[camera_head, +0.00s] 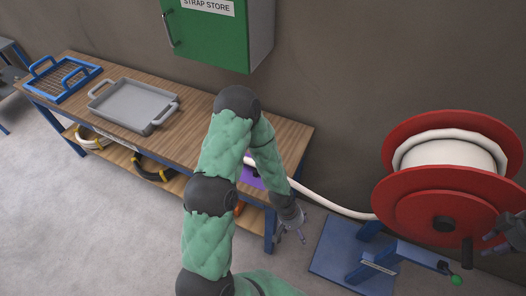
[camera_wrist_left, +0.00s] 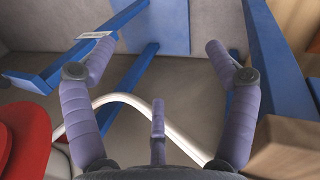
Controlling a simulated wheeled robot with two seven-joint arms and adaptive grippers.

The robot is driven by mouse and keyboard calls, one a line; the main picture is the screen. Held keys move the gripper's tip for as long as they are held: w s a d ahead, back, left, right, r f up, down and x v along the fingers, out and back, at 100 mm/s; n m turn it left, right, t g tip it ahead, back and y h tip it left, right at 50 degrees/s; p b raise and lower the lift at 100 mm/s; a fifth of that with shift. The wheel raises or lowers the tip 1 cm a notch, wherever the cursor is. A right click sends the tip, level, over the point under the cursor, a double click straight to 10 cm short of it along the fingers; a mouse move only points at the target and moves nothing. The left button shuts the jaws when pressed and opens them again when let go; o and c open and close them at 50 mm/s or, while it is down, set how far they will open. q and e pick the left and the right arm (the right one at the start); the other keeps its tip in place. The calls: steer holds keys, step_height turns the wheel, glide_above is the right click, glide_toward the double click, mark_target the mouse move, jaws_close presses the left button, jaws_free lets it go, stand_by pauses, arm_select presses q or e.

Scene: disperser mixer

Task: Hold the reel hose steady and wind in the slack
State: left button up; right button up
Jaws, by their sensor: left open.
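The red hose reel (camera_head: 448,190) stands at the right with white hose wound on its drum. The slack white hose (camera_head: 335,202) runs from the reel leftward behind my left arm, by a purple piece (camera_head: 252,173) at the bench. My left gripper (camera_head: 290,234) is in front of the bench's right end. In the left wrist view its fingers (camera_wrist_left: 157,95) are spread and empty, and the hose (camera_wrist_left: 122,97) arcs beyond them. My right gripper (camera_head: 493,243), cut off by the right edge, is near the reel's black crank handle (camera_head: 467,252); its grip is unclear.
The reel stands on a blue base (camera_head: 335,255) with a green-tipped lever (camera_head: 455,280). The wooden bench (camera_head: 195,125) carries a grey tray (camera_head: 130,105) and a blue basket (camera_head: 62,80). A green cabinet (camera_head: 208,35) hangs above. The floor at left is clear.

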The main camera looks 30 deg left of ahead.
arm_select(q)
steer(key=w+a+r+n+y, duration=0.1)
steer(key=w+a+r+n, duration=0.1)
steer(key=w+a+r, duration=0.1)
steer(key=w+a+r+n+y, duration=0.1)
steer(key=w+a+r+n, duration=0.1)
steer(key=w+a+r, duration=0.2)
steer(key=w+a+r+n, duration=0.2)
steer(key=w+a+r, duration=0.1)
steer(key=w+a, duration=0.2)
steer(key=shift+w+a+r+n+y, duration=0.1)
steer(key=shift+w+r+n+y, duration=0.1)
steer(key=shift+w, duration=0.2)
steer(key=shift+w+r+n+y, duration=0.1)
steer(key=shift+w+n+y, duration=0.1)
steer(key=shift+w, duration=0.2)
steer(key=a+r+n, duration=0.3)
steer(key=a+n, duration=0.1)
steer(key=a, duration=0.3)
steer(key=n+y, duration=0.1)
steer(key=n, duration=0.3)
glide_toward(251, 163)
steer(key=shift+g, duration=0.3)
steer(key=w+d+f, duration=0.2)
steer(key=d, duration=0.1)
steer(key=shift+w+d+f, duration=0.1)
steer(key=shift+f, duration=0.25)
step_height(251, 163, down, 10)
steer(key=shift+f, duration=0.15)
